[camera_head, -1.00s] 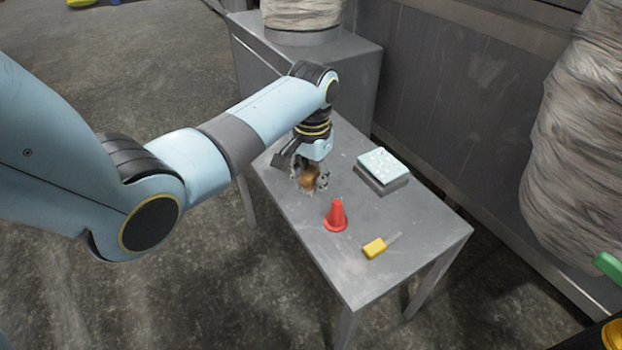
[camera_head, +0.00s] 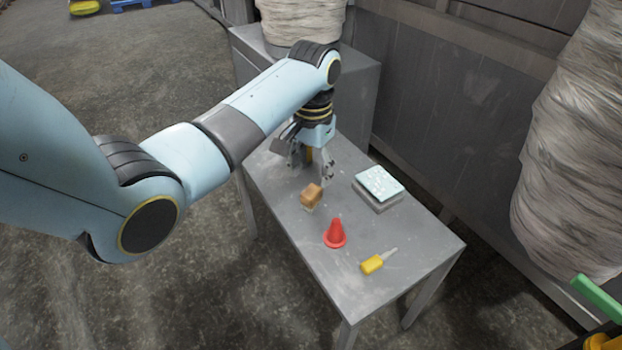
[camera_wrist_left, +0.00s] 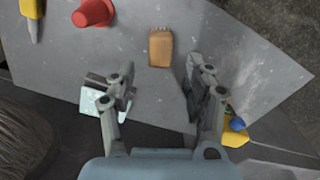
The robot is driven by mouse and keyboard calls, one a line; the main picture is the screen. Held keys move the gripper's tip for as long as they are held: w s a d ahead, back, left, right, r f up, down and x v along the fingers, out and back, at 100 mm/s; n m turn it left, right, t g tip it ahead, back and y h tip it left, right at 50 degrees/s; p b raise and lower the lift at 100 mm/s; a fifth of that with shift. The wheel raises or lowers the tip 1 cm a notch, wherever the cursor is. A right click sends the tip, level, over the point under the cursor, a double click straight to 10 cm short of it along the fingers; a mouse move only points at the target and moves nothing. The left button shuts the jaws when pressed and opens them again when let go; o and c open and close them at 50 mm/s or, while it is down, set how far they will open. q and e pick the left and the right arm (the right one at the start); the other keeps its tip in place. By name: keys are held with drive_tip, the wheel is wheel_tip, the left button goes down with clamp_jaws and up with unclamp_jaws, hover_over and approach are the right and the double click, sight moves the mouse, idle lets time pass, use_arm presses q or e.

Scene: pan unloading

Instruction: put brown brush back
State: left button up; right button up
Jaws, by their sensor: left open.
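The brown brush (camera_head: 312,195) is a small brown block with a paler bristle end. It stands or lies on the grey table (camera_head: 290,240), behind the red cone. It also shows in the left wrist view (camera_wrist_left: 160,48), ahead of the fingers and apart from them. My left gripper (camera_head: 309,172) is open and empty, above the table's far part and a little beyond the brush. In the left wrist view its two fingers (camera_wrist_left: 158,92) are spread wide. My right gripper is not in view.
A red cone (camera_head: 335,235) and a yellow-handled tool (camera_head: 373,264) are in front of the brush. A pale speckled block on a grey base (camera_head: 379,184) is at the right. A grey cabinet (camera_head: 350,95) with a wrapped roll adjoins the table's far end.

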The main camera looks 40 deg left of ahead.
sight(312, 191)
use_arm(q)
wheel_tip(312, 191, up, 4)
drive_tip(key=shift+f+p, duration=0.1)
drive_tip(key=shift+p, duration=0.45)
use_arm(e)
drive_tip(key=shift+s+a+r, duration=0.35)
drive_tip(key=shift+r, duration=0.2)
use_arm(q)
drive_tip(key=s+f+p, duration=0.1)
drive_tip(key=s+f, duration=0.9)
drive_tip(key=s, duration=0.6)
drive_tip(key=s+f+p, duration=0.2)
drive_tip(key=s+f, duration=0.8)
drive_tip(key=s, duration=0.7)
drive_tip(key=s+f+p, duration=0.2)
drive_tip(key=s+f, duration=0.8)
drive_tip(key=s, duration=0.6)
drive_tip(key=shift+s+a+f+t+y, duration=0.15)
drive_tip(key=shift+s+t+y, duration=0.15)
drive_tip(key=shift+y, duration=0.1)
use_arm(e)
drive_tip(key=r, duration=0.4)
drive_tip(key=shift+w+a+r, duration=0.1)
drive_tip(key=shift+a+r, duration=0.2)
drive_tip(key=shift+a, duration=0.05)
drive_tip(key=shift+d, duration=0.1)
